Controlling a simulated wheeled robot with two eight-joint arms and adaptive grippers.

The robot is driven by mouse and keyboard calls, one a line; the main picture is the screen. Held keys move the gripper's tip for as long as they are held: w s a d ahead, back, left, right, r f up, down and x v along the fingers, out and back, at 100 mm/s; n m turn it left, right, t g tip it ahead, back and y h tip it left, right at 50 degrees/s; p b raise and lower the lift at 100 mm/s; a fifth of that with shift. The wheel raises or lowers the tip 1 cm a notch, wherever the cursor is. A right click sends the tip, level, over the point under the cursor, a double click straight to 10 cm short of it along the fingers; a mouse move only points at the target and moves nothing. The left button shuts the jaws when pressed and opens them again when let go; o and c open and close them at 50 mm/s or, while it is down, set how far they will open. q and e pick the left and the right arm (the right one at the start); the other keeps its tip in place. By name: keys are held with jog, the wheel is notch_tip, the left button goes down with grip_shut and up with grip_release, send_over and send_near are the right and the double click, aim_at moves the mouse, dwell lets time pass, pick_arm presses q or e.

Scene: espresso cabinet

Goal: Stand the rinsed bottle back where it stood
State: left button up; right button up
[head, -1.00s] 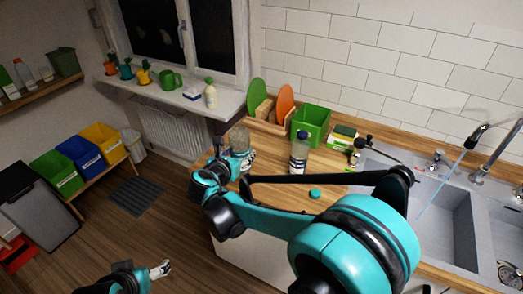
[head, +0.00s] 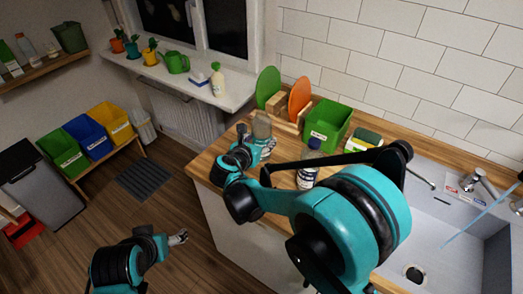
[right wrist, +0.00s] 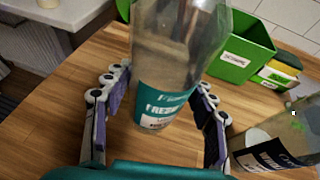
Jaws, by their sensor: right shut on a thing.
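A clear bottle with a teal label (right wrist: 165,95) stands between the fingers of my right gripper (right wrist: 158,105) in the right wrist view. The gripper is shut on it. In the head view the bottle (head: 262,125) shows upright at the left end of the wooden counter, with my right gripper (head: 262,147) around it. I cannot tell whether its base touches the wood. My left gripper (head: 178,238) is low over the floor, away from the counter; its finger opening is too small to judge.
A second bottle with a dark label (head: 308,168) stands right of the held one, also near in the right wrist view (right wrist: 275,150). Behind are a green bin (head: 327,125) and a rack with an orange board (head: 299,98). The sink (head: 440,235) is right.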

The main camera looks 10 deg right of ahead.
jog(key=shift+f+b, duration=0.65)
jog(key=shift+f, duration=1.1)
jog(key=shift+f, duration=0.1)
jog(key=o, duration=1.7)
jog(key=shift+o, duration=0.2)
